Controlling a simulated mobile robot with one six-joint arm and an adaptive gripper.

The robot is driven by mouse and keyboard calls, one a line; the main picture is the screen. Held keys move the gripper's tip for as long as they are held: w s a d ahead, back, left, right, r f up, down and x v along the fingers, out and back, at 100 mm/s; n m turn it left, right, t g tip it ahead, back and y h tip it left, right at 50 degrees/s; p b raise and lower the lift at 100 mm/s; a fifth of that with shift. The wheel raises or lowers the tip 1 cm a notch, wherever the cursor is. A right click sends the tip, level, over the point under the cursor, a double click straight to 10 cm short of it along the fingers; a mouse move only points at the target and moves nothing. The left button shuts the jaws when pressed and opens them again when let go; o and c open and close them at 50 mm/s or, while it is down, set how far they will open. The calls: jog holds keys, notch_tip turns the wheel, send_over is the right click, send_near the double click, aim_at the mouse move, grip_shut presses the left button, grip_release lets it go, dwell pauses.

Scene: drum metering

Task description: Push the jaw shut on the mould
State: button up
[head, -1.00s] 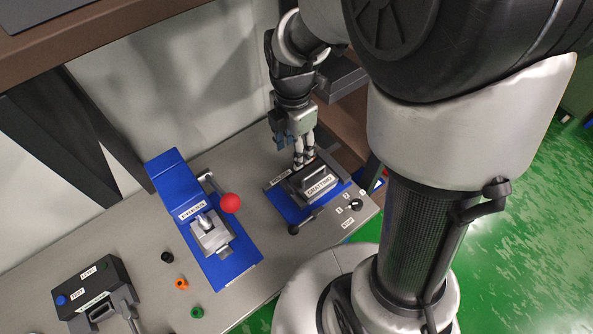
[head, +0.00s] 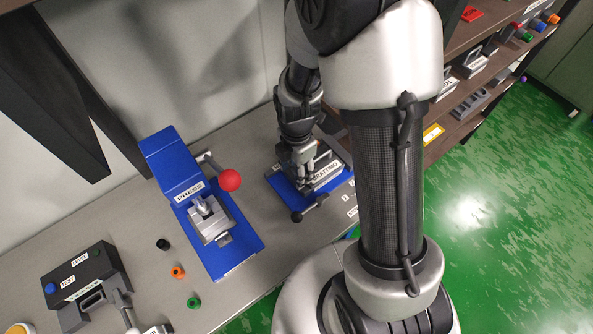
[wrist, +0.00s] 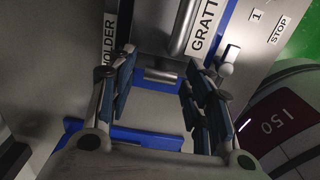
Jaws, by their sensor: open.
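The holder (head: 283,187) is a blue-based fixture on the bench, right of the press in the head view. A grey block labelled "GRATT…" (head: 327,173) sits on it; its label also shows in the wrist view (wrist: 203,35). I cannot tell clearly which part is the jaw and which the mould. A dark bar with a rounded end (head: 311,208) sticks out at the holder's front. My gripper (head: 300,165) is over the holder, fingers pointing down, partly covering it. In the wrist view my gripper (wrist: 158,78) is open, with nothing between its fingers.
The blue press (head: 205,205) with a red ball knob (head: 229,180) stands left of the holder. Black, orange (head: 178,272) and green buttons and a dark test box (head: 85,275) are further left. Shelves (head: 480,75) stand at right; my column hides the bench's right end.

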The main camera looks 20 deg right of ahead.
jog(key=shift+f, duration=0.2)
grip_shut()
dwell(0.6)
